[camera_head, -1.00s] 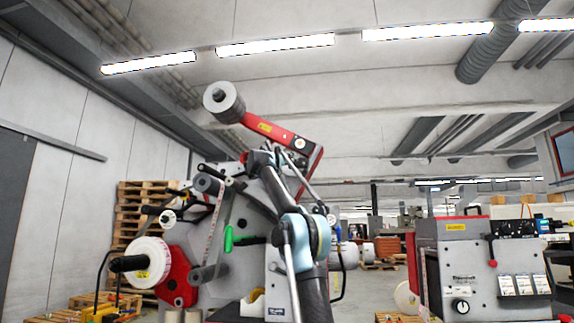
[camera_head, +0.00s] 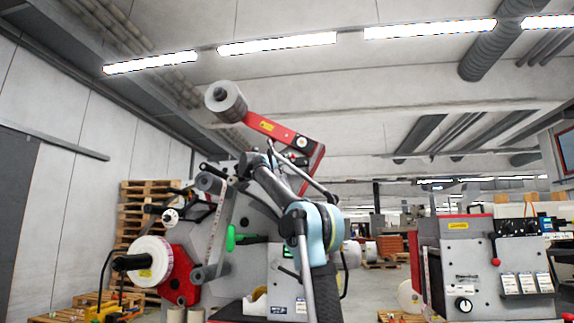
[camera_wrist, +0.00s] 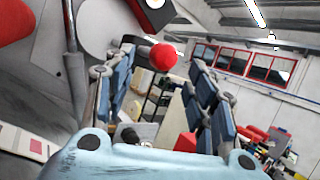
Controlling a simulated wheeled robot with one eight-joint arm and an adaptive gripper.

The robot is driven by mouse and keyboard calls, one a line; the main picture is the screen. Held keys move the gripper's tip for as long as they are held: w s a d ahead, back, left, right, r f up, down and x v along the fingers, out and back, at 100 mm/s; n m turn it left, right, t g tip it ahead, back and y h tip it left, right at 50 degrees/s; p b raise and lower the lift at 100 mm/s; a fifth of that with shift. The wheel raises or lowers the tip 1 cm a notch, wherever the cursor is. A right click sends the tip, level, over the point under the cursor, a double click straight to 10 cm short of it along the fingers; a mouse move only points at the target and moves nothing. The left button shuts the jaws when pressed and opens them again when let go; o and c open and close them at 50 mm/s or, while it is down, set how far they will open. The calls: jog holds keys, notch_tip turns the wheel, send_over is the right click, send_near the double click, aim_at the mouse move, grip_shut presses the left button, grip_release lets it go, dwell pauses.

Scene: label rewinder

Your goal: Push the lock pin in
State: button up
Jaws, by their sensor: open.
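A round red knob (camera_wrist: 163,57), which looks like the lock pin's head, shows in the wrist view on the end of a pale stem coming from the grey machine plate (camera_wrist: 90,25) at upper left. My gripper (camera_wrist: 163,92) is open, with one blue-padded finger on each side of the view. The knob appears between and beyond the fingers, toward the top of the gap; no contact shows. In the head view the label rewinder (camera_head: 215,255) stands left of centre with its red arm (camera_head: 275,130) raised. My own arm crosses in front of it, and I cannot make out my fingertips there.
A white label roll (camera_head: 150,262) sits at the rewinder's left. A green handle (camera_head: 231,238) shows on its face. A grey control cabinet (camera_head: 460,262) stands at right. Wooden pallets (camera_head: 140,205) are stacked behind. In the wrist view, shelving lies in the background.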

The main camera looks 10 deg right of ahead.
jog(key=shift+v, duration=2.5)
jog(key=s+d+f+m+g+y, duration=0.1)
jog(key=s+d+f+m+g, duration=0.1)
jog(key=s+d+f+m, duration=0.3)
jog(key=s+d+f+g+y, duration=0.15)
jog(key=d+f, duration=0.25)
jog(key=f, duration=0.4)
jog(key=s+d+f+m+g, duration=0.2)
jog(key=s+d+f+m, duration=0.15)
jog(key=f, duration=0.25)
jog(key=s+d+f+m+g+y, duration=0.25)
jog(key=s+f, duration=0.45)
jog(key=f, duration=0.4)
jog(key=s+d+f+m+g+y, duration=0.1)
jog(key=s+d+f+m+g, duration=0.2)
jog(key=s+f, duration=0.5)
jog(key=s+a+f+m+y, duration=0.3)
jog(key=s+f, duration=0.5)
jog(key=f, duration=0.7)
jog(key=s+a+f+m+g+y, duration=0.1)
jog(key=s+a+f+m+y, duration=0.3)
jog(key=s+f, duration=0.5)
jog(key=s+a+f+m+y, duration=0.3)
jog(key=s+f+m, duration=0.3)
jog(key=f, duration=1.5)
jog(key=s, duration=0.3)
jog(key=shift+a+f+m+g+y, duration=0.2)
jog(key=shift+a+m+g+y, duration=0.1)
jog(key=shift+a+m+g, duration=0.1)
jog(key=shift+s, duration=0.1)
